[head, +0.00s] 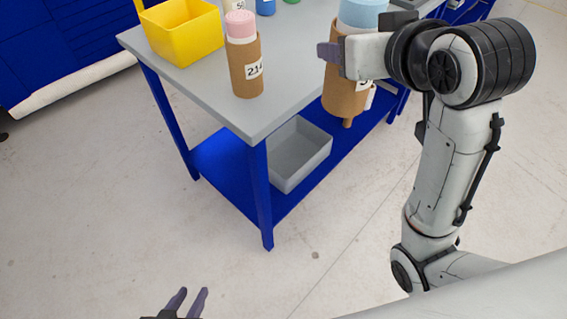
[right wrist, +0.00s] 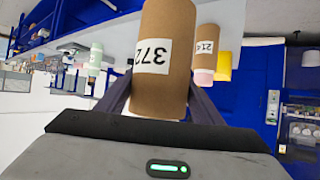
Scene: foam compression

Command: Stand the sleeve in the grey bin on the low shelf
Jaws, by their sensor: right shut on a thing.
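My right gripper (head: 345,57) is shut on a brown cardboard sleeve (head: 343,92) with pale blue foam at its top. It holds the sleeve roughly upright by the right edge of the grey table top. In the right wrist view the sleeve (right wrist: 165,75) stands between the fingers, with a white label that seems to read 372. The grey bin (head: 285,178) stands on the blue low shelf (head: 225,165) under the table; the part of its inside that I see looks empty. My left gripper (head: 187,303) is at the bottom edge, fingers apart and empty.
Another brown sleeve (head: 246,75) with pink foam, labelled 214, stands on the grey table top (head: 205,88). A yellow bin (head: 182,32) is behind it. A blue table leg (head: 261,195) stands in front of the bin's left side. The floor before the table is clear.

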